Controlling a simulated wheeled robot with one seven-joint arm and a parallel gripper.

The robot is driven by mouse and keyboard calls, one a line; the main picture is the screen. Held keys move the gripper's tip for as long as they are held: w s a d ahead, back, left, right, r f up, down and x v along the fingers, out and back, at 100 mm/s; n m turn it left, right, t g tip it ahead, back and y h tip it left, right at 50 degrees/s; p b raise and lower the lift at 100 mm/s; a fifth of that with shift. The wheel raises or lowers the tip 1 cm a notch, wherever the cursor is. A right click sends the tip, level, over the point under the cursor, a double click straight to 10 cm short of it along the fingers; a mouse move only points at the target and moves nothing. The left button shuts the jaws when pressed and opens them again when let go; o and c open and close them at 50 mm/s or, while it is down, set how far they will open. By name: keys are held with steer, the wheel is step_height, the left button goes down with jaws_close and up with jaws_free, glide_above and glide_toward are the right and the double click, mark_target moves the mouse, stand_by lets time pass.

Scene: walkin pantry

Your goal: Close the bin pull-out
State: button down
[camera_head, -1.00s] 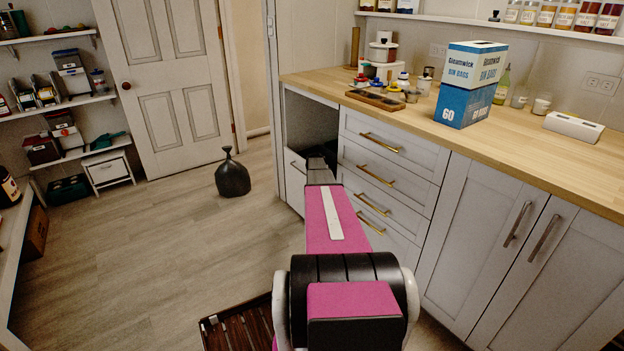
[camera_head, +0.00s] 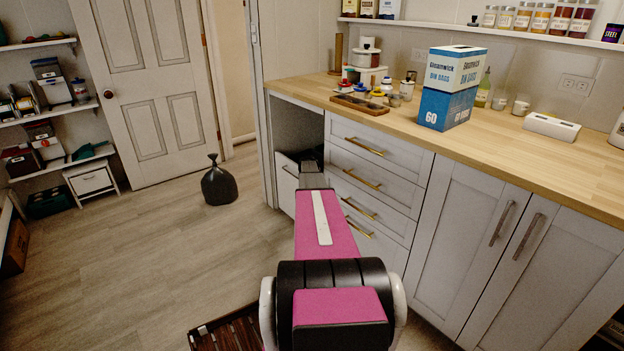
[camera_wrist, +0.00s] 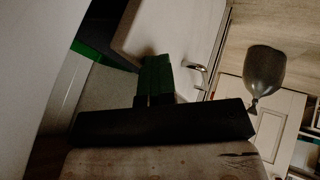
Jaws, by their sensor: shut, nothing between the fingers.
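The bin pull-out (camera_head: 286,187) is a white-fronted drawer under the left end of the counter. It stands partly out, and the gap above it is dark. In the wrist view, its pale front panel (camera_wrist: 172,28) has a metal handle (camera_wrist: 196,67), and a dark bin with a green edge (camera_wrist: 93,42) shows behind it. My gripper (camera_head: 311,160) is at the pull-out in the head view, partly hidden by my arm. In the wrist view, my gripper (camera_wrist: 155,75) has its dark fingers together and empty, overlapping the panel's edge; I cannot tell whether they touch it.
A black tied bag (camera_head: 219,182) stands on the floor left of the pull-out. Drawers with brass handles (camera_head: 362,180) are to its right. A dark slatted mat (camera_head: 228,330) lies near my base. Open floor (camera_head: 130,260) spans the left.

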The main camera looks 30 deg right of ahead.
steer(key=shift+d, duration=0.3)
steer(key=s+a+r, duration=0.5)
steer(key=a+r, duration=0.3)
steer(key=a, duration=0.1)
steer(key=s+a+g+y, duration=0.1)
steer(key=s+a+y, duration=0.1)
steer(key=s+a, duration=0.9)
steer(key=s+a+g+y, duration=0.1)
steer(key=s+a, duration=0.4)
steer(key=a, duration=1.1)
steer(key=s+a+r+g+y, duration=0.1)
steer(key=s+a+g+y, duration=0.1)
steer(key=s+a, duration=1.4)
steer(key=shift+s+a+r+g, duration=0.25)
steer(key=shift+s+a+g, duration=0.1)
steer(key=shift+s+g, duration=0.3)
steer(key=shift+w, duration=0.1)
